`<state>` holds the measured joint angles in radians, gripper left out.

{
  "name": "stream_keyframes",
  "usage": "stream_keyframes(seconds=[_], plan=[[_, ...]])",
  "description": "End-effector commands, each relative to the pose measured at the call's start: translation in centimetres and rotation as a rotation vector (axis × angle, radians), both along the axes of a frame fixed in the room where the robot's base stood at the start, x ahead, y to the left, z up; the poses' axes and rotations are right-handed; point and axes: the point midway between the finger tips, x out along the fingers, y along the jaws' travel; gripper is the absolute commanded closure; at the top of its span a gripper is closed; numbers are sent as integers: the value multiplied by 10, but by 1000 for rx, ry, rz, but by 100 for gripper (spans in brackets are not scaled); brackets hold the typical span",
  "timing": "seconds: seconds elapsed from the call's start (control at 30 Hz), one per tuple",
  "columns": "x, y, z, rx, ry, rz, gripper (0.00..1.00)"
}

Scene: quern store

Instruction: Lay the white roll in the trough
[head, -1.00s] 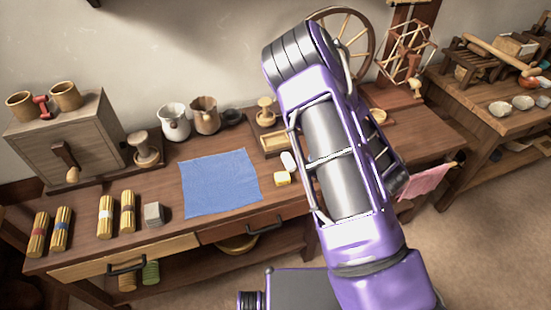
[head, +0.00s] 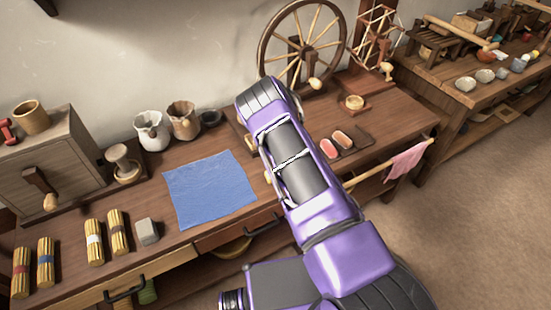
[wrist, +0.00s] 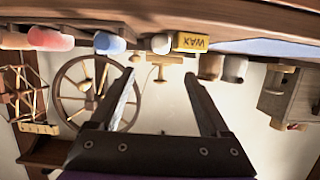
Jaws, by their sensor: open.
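The white roll (wrist: 160,43) shows in the wrist view, which is upside down, on the table between a blue roll (wrist: 108,42) and a yellow wax block (wrist: 191,41). In the head view my arm hides it. A light wooden piece (wrist: 165,59), which may be the trough, lies behind it in the wrist view; I cannot see into it. My gripper (wrist: 159,77) is open and empty, its fingers pointing toward the roll and that wooden piece, apart from both. The fingertips are hidden in the head view.
Pink rolls (head: 329,148) lie on a dark board right of my arm. A blue cloth (head: 210,188) lies left of it. A spinning wheel (head: 302,45) and jugs (head: 152,131) stand along the back. A pink cloth (head: 408,161) hangs on the front rail.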

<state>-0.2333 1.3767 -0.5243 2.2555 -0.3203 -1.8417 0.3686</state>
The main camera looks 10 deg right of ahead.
Motion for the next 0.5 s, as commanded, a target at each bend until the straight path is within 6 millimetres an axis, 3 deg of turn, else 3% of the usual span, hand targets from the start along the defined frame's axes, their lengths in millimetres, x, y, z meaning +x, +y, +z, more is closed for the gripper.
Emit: stream_keyframes(seconds=[0.2, 0.5], plan=[[41, 14, -13, 0, -2, 3, 20], [64, 21, -21, 0, -1, 1, 20]])
